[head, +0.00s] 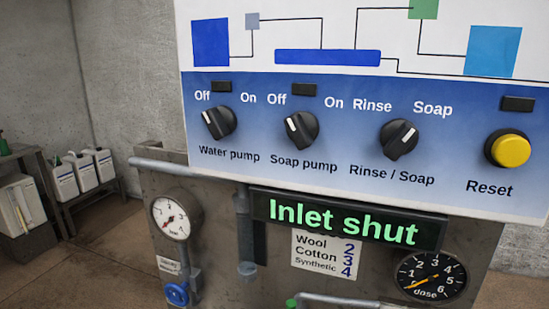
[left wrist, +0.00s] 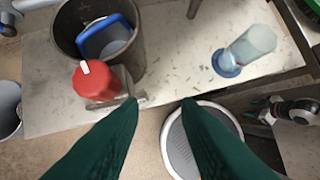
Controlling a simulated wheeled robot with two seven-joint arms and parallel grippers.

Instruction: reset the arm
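The control panel (head: 300,150) fills the upper right of the head view. Its yellow Reset button (head: 511,150) sits at the right, under a dark lamp (head: 517,104). The water pump knob (head: 219,122), soap pump knob (head: 300,130) and Rinse / Soap knob (head: 399,139) are black; both pump pointers tilt towards Off. The display (head: 345,222) reads "Inlet shut". My left gripper (left wrist: 160,104) is open and empty in the left wrist view, its green fingers apart; the head view shows no gripper. A grey and black mechanism (left wrist: 296,109), possibly my right gripper, is too small to read.
A pressure gauge (head: 171,218), blue valve wheel (head: 177,293) and dose dial (head: 431,276) sit below the panel. White jugs (head: 84,172) stand at left. The left wrist view shows a dark bucket (left wrist: 70,25), red knob (left wrist: 95,80), clear bottle (left wrist: 250,47) and round grey-centred container (left wrist: 178,140).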

